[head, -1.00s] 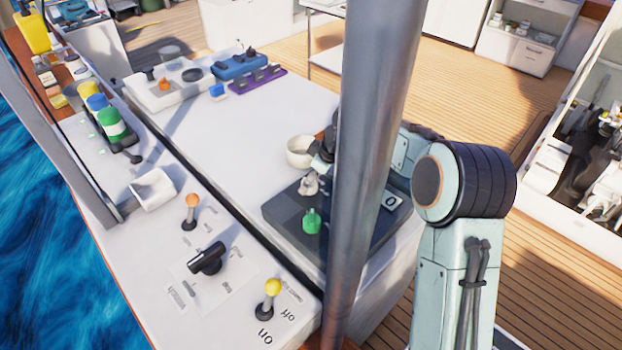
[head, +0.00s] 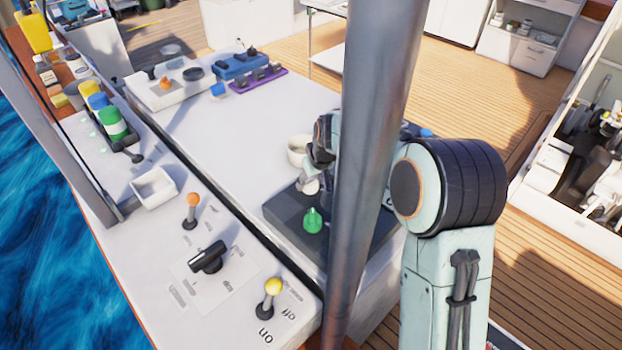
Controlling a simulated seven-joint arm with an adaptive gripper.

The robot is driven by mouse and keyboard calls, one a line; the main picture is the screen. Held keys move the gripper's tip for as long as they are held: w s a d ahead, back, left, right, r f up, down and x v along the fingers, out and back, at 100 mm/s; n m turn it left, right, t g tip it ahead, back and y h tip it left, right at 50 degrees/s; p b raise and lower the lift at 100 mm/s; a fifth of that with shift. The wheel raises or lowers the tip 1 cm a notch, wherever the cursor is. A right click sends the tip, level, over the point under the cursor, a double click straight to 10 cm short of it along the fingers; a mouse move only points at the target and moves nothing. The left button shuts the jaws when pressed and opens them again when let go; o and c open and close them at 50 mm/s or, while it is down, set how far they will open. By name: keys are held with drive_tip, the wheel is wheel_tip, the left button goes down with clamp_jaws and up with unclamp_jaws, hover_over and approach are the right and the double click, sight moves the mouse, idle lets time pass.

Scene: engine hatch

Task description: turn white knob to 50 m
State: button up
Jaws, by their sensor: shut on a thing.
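The white knob (head: 311,188) sits on a dark grey panel (head: 281,212) on the white counter, left of a thick grey pole. My gripper (head: 307,182) is at the white knob, reaching down from above and behind it, and is shut on it. The fingers are small here and partly cover the knob. The knob's pointer and any scale marks, including 50 m, cannot be read. A green knob (head: 312,220) stands on the same panel, nearer the camera and apart from my gripper.
The pole (head: 372,150) hides part of my arm and the panel. A white bowl (head: 297,150) stands just behind my gripper. Orange (head: 193,200) and yellow (head: 273,285) levers and a black switch (head: 208,257) are at the front left. The counter's middle is clear.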

idle(0.3)
drive_tip(key=o, duration=1.1)
drive_tip(key=v, duration=1.2)
